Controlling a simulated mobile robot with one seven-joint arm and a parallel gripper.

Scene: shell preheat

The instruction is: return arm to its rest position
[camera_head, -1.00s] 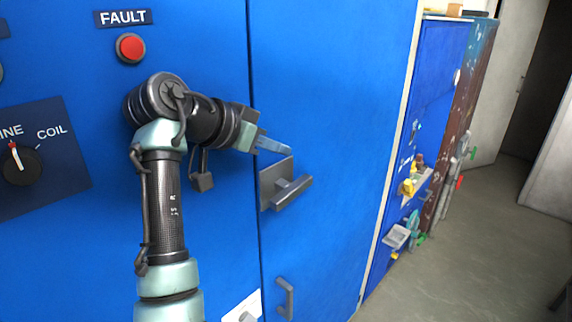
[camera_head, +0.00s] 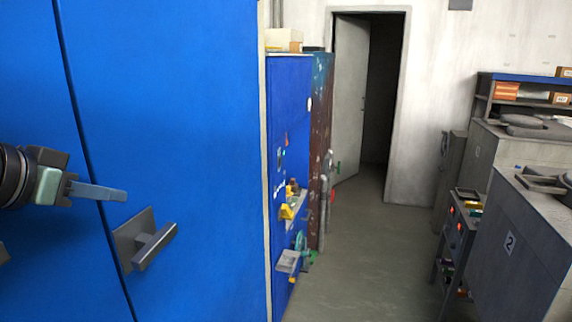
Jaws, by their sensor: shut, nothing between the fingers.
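My gripper (camera_head: 98,191) shows at the left edge of the head view, in front of the blue cabinet (camera_head: 170,90). Its fingers are together and point right, with nothing between them. It is above and to the left of the grey T-shaped handle (camera_head: 148,243) on the cabinet door, apart from it in the picture. Most of my arm is outside the frame.
A second blue panel (camera_head: 288,110) with yellow and teal fittings stands beyond the cabinet. A doorway (camera_head: 378,95) with an open door is at the back. Grey cabinets (camera_head: 530,235) and a small rack (camera_head: 462,235) stand at the right. The floor (camera_head: 365,260) between is clear.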

